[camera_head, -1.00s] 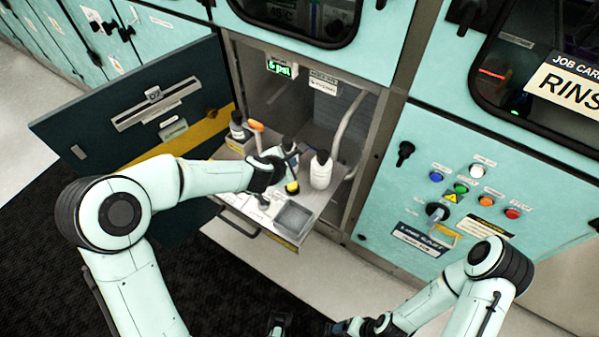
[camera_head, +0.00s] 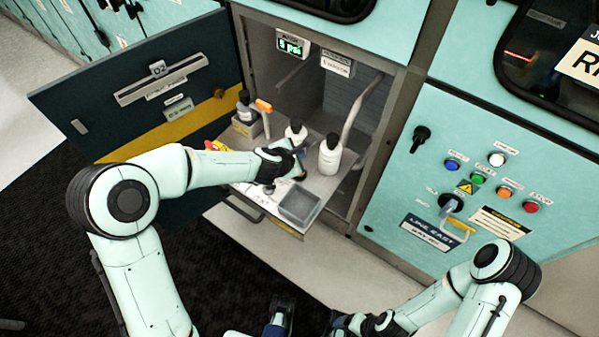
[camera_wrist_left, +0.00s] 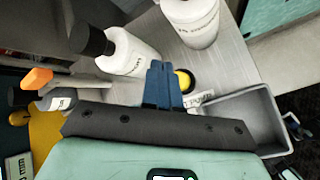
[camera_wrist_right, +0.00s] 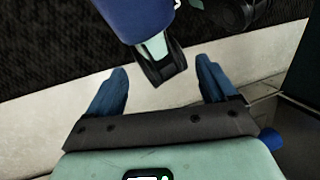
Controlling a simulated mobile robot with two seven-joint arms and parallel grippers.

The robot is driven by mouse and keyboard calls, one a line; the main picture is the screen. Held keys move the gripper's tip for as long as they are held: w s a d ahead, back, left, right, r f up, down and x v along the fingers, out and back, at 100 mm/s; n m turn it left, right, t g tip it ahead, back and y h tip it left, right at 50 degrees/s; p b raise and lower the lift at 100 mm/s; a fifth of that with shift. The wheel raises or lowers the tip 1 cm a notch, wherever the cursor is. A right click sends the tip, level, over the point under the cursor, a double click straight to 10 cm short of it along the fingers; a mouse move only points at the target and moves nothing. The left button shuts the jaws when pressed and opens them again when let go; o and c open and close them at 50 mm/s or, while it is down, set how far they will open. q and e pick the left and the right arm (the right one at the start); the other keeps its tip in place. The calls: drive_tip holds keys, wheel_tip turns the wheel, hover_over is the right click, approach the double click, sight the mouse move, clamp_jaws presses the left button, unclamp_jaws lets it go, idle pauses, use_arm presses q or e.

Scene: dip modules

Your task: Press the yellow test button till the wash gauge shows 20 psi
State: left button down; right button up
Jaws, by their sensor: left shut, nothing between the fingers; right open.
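The yellow test button (camera_wrist_left: 184,80) is a round yellow cap in a black ring on the metal shelf, clear in the left wrist view. My left gripper (camera_wrist_left: 161,80) is shut and empty, its blue fingertips just beside the button; I cannot tell whether they touch it. In the head view the left gripper (camera_head: 299,152) is over the shelf and mostly hides the button. The wash gauge (camera_head: 290,45) is a small green-lit display at the top of the cabinet; it reads a low psi figure, its digit unclear. My right gripper (camera_wrist_right: 160,85) is open and empty, low down.
White bottles (camera_head: 330,155) stand close behind and right of the left gripper. An orange-handled item (camera_head: 264,106) and a dark-capped bottle (camera_head: 245,106) stand at the left. A grey tray (camera_head: 300,205) is at the shelf's front right. The dark cabinet door (camera_head: 80,95) hangs open.

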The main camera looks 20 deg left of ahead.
use_arm(q)
wheel_tip(320, 180, down, 4)
drive_tip(key=b, duration=0.2)
drive_tip(key=shift+r+b, duration=0.15)
drive_tip(key=shift+b, duration=0.2)
use_arm(e)
drive_tip(key=f, duration=0.1)
drive_tip(key=w+f, duration=0.1)
drive_tip(key=f, duration=0.1)
drive_tip(key=shift+w+t, duration=0.2)
drive_tip(key=shift+t, duration=0.1)
use_arm(q)
drive_tip(key=shift+f, duration=0.25)
use_arm(e)
drive_tip(key=shift+f, duration=0.15)
idle(0.7)
use_arm(q)
drive_tip(key=shift+f+b, duration=0.3)
drive_tip(key=shift+b, duration=0.25)
use_arm(e)
drive_tip(key=shift+s+f, duration=0.1)
drive_tip(key=shift+f, duration=0.2)
